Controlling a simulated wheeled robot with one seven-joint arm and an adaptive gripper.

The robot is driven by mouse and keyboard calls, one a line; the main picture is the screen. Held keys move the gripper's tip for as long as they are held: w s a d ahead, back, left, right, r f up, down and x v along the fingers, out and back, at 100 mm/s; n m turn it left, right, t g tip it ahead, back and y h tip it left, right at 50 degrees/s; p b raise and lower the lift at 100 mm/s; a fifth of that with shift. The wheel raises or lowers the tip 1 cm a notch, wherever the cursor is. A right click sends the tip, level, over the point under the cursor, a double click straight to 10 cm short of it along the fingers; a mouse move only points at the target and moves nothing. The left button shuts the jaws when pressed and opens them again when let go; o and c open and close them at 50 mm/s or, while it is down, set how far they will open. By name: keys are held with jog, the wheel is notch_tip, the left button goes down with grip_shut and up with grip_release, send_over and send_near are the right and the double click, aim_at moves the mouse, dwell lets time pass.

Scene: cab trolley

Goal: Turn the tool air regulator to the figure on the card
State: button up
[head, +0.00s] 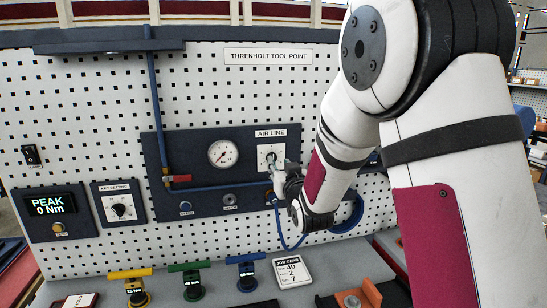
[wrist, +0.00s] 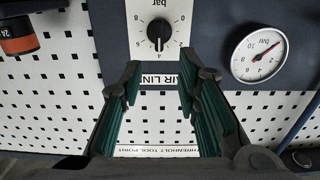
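The air regulator is a black knob (wrist: 159,26) on a white plate marked in bar, shown upside down in the wrist view. Its white pointer appears near the 4. In the head view my gripper partly covers the regulator plate (head: 265,150) under the AIR LINE label. My gripper (wrist: 158,80) is open, with nothing between its green-padded fingers. The fingertips are just short of the knob in the wrist picture; contact does not show.
A round pressure gauge (head: 223,153) sits left of the regulator, also in the wrist view (wrist: 258,54). A red-handled valve (head: 177,179), a key-setting dial (head: 119,207) and a PEAK display (head: 50,205) are further left. Coloured T-handled tools (head: 190,281) stand on the bench.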

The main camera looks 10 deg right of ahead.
aim_at(273, 155)
jog(key=w, duration=0.7)
jog(key=shift+w, duration=0.25)
grip_shut()
